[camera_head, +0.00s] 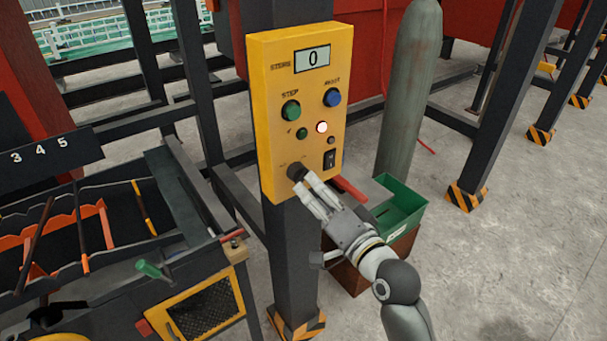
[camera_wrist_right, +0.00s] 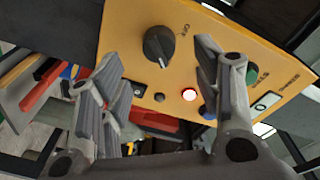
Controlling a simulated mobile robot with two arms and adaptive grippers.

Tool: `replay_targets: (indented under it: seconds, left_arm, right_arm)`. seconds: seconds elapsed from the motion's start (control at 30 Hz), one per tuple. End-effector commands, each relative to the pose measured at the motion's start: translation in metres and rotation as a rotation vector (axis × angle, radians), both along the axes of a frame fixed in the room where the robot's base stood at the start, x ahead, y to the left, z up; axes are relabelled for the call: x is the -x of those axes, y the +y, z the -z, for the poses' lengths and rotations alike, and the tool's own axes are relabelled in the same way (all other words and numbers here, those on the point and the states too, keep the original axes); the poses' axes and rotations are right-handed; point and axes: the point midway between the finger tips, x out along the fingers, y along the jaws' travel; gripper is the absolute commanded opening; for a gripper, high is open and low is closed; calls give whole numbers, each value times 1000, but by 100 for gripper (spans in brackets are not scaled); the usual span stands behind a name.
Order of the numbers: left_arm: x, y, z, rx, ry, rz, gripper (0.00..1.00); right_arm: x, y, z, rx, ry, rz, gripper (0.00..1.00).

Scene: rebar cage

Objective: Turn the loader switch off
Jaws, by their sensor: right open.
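A yellow control box (camera_head: 265,120) is fixed to a dark post. The black rotary knob (camera_head: 296,172) at its lower left is the likely loader switch. It shows large in the right wrist view (camera_wrist_right: 158,44), with a pale mark on its lower edge and a small label, perhaps "OFF", at its upper right. My right gripper (camera_head: 311,189) is open, its fingers pointing at the knob from the lower right. In the wrist view its fingertips (camera_wrist_right: 156,62) are spread either side of the knob; contact cannot be told. My left gripper is not in view.
The box also has a display (camera_head: 312,58) reading 0, a green button (camera_head: 290,110), a blue button (camera_head: 332,97), a lit white button (camera_head: 322,127) and a black rocker switch (camera_head: 330,159). A green bin (camera_head: 405,205) and grey cylinder (camera_head: 408,90) stand right of the post.

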Motion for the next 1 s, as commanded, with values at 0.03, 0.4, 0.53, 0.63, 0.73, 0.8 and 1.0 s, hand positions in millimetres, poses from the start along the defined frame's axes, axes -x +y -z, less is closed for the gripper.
replay_targets:
  seconds: [0.03,0.4,0.53,0.63,0.73,0.8,1.0]
  left_arm:
    - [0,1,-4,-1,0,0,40]
    - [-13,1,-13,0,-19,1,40]
    - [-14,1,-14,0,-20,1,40]
    - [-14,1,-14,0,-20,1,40]
    - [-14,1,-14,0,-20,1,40]
    - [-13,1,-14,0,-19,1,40]
    - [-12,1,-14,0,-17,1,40]
  right_arm:
    - [-8,5,-3,0,-1,-1,59]
    - [-47,26,-1,1,0,0,59]
    - [-51,29,-1,0,-1,-1,59]
    - [-52,30,0,0,-1,-1,59]
    - [-52,30,0,1,0,0,59]
    - [-52,30,0,1,0,0,59]
    - [-52,30,0,1,0,0,37]
